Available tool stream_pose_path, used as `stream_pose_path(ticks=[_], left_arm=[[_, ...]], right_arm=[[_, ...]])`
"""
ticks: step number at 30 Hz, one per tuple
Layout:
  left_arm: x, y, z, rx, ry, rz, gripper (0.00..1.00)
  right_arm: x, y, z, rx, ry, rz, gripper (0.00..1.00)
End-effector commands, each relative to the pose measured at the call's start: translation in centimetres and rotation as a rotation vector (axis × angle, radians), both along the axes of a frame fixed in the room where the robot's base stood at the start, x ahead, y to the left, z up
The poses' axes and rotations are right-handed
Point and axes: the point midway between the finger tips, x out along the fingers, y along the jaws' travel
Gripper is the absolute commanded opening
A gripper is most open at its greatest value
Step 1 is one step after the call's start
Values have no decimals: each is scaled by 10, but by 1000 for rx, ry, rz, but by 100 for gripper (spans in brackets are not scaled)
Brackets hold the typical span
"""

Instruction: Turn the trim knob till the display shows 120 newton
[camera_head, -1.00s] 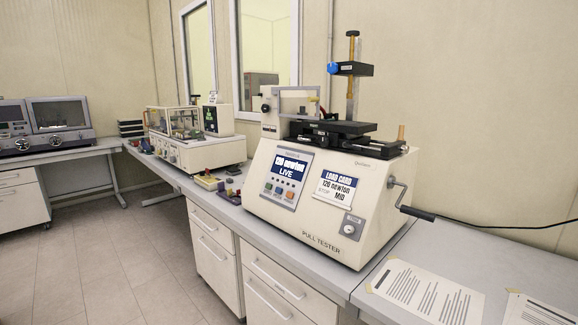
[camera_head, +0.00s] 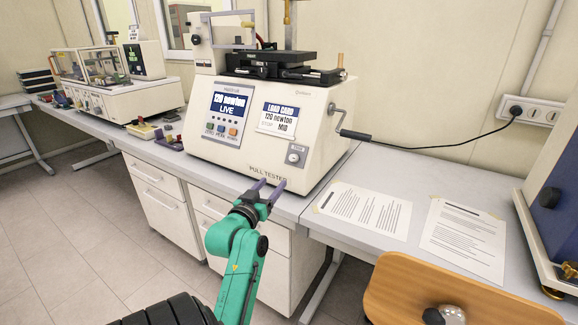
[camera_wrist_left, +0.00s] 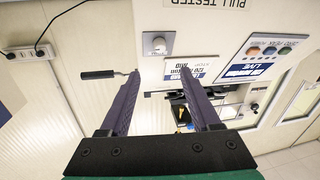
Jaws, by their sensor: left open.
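The pull tester (camera_head: 250,150) is a cream machine on the bench. My right gripper is not in view.
A crank handle (camera_head: 350,133) sticks out on the tester's right side. Printed sheets (camera_head: 365,210) lie on the bench to the right. Small blocks (camera_head: 145,130) lie left of the tester.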

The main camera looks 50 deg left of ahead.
Motion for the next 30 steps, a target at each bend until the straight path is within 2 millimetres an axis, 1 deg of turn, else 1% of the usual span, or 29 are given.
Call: stream_pose_path(ticks=[1,2,5,15,18,21,23,30], left_arm=[[0,2,5,5,-8,3,64],[2,3,6,5,-9,3,64],[16,10,8,3,-9,2,64],[95,54,9,3,-9,2,64],[112,64,7,4,-7,1,64],[122,69,6,3,-7,2,64],[124,71,5,5,-6,2,64],[125,71,4,4,-5,2,64]], right_arm=[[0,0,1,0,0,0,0],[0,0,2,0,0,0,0],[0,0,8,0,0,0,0],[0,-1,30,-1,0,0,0],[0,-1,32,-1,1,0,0],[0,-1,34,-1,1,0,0],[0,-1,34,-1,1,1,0],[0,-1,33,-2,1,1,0]])
